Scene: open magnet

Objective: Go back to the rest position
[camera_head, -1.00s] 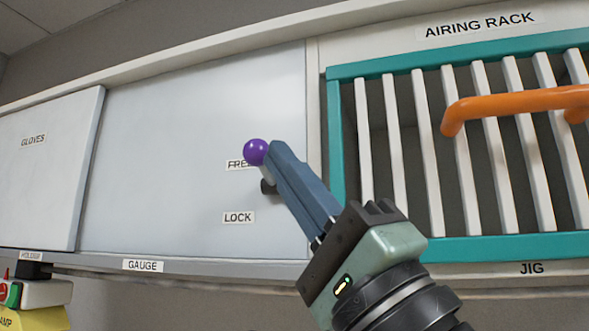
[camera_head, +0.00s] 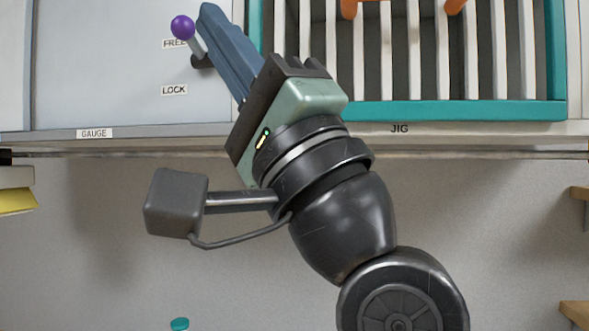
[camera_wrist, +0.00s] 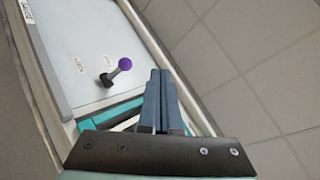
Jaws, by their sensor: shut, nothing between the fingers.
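A teal-framed rack (camera_head: 480,110) with white slats and an orange handle (camera_head: 350,9) is right of my gripper. The GAUGE and JIG labels mark the ledge below. A yellow item (camera_head: 15,201) is at the left edge, wooden shelves (camera_head: 580,193) at the right.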

